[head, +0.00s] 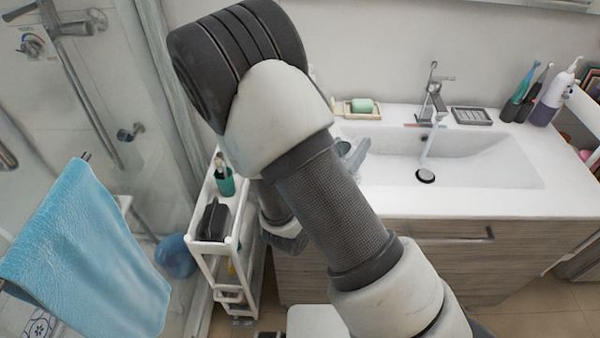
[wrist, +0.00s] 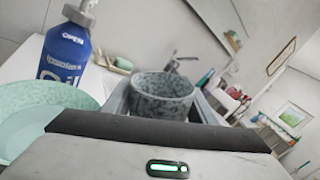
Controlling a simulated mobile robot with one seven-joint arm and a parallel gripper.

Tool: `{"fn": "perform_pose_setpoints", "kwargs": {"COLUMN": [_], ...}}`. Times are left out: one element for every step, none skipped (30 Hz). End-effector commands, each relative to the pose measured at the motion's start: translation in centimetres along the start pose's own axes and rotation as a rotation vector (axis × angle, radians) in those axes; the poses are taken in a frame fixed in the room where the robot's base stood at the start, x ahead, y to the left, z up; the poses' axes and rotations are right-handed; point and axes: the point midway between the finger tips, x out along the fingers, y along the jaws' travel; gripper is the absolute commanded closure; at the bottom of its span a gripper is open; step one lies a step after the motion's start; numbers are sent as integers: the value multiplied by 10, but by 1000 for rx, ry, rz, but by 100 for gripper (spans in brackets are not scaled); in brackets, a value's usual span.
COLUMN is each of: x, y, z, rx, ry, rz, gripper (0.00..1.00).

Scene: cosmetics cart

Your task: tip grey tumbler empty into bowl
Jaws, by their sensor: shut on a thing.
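In the wrist view the grey speckled tumbler (wrist: 162,95) is between the two fingers of my gripper (wrist: 160,108), which is shut on it. The tumbler looks roughly upright; its contents cannot be seen. A pale green speckled bowl (wrist: 50,94) is at the left edge of the wrist view, beside my gripper and partly cut off by the frame and by my gripper's body. The tumbler is to the right of the bowl, apart from it in the picture. In the head view my arm hides the bowl and most of my gripper.
A blue bottle (wrist: 65,52) stands close behind the bowl. The white counter has a sink basin (head: 480,160), tap (head: 433,95) and soap dish (head: 352,112). A white cart (head: 205,243) with a green cup (head: 225,182) stands left of the counter. A blue towel (head: 85,255) hangs at left.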

Motion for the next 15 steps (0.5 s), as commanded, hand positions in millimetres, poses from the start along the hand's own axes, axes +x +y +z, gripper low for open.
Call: {"fn": "perform_pose_setpoints", "kwargs": {"x": [1,1,1,1,1,2,2,1,2,2,2,2,2,1,1], "y": [-6,-9,-7,-8,-9,-10,-11,-10,-10,-10,-10,-10,-10,-10,-10], "z": [-4,-6,-17,-22,-25,-30,-34,-37,-41,-44,-47,-51,-53,-55,-57], "rx": [57,96,134,165,195,233,261,277,297,314,328,346,358,370,382], "ry": [8,13,18,22,26,30,34,36,38,40,42,45,47,48,50], "rz": [-2,-2,-1,-1,-2,-2,-1,0,0,0,0,0,0,0,0], "gripper": [71,71,71,71,71,71,71,71,71,71,71,71,71,71,71]}}
